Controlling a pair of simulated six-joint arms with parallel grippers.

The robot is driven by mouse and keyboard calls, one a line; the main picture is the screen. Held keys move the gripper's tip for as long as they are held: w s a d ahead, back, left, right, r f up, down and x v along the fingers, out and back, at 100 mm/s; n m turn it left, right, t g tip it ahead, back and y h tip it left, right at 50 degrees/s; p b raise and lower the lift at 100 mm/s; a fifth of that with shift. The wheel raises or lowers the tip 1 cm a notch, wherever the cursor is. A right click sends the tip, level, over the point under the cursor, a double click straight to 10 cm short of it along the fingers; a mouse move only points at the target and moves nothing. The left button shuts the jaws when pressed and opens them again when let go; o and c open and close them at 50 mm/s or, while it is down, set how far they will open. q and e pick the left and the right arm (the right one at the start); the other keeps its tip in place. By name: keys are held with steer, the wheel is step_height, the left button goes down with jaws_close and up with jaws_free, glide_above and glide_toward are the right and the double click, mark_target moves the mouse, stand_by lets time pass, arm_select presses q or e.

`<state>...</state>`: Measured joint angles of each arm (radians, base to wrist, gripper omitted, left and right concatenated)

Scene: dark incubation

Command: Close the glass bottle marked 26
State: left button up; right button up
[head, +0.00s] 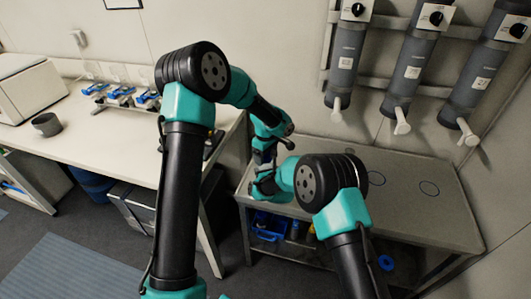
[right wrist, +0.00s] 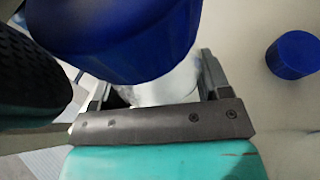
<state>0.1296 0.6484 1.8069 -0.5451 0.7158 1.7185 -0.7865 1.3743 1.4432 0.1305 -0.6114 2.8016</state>
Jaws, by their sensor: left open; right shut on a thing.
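In the right wrist view, my right gripper (right wrist: 158,88) is shut on a clear glass bottle (right wrist: 172,86). A large blue cap (right wrist: 125,38) fills the view directly above the glass. I cannot tell whether it is seated, and no number is readable. A second blue cap (right wrist: 293,55) stands apart on the pale surface at the right; whether it tops a bottle is unclear. In the head view, my left gripper (head: 264,158) is open and points down over the left end of the grey table, close to my right gripper (head: 262,188). The bottle is hidden there.
The grey table (head: 420,217) has circular marks and free room on its right side. Grey cylinders (head: 410,66) with spouts hang on the wall above it. A white bench (head: 100,150) stands at the left. A blue bin (head: 270,226) sits on the shelf below.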

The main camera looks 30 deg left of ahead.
arm_select(q)
steer(key=c, duration=0.9)
steer(key=m, duration=0.6)
steer(key=shift+m, duration=0.3)
steer(key=shift+c, duration=0.2)
steer(key=o, duration=1)
steer(key=shift+r, duration=0.1)
steer(key=shift+r, duration=2.15)
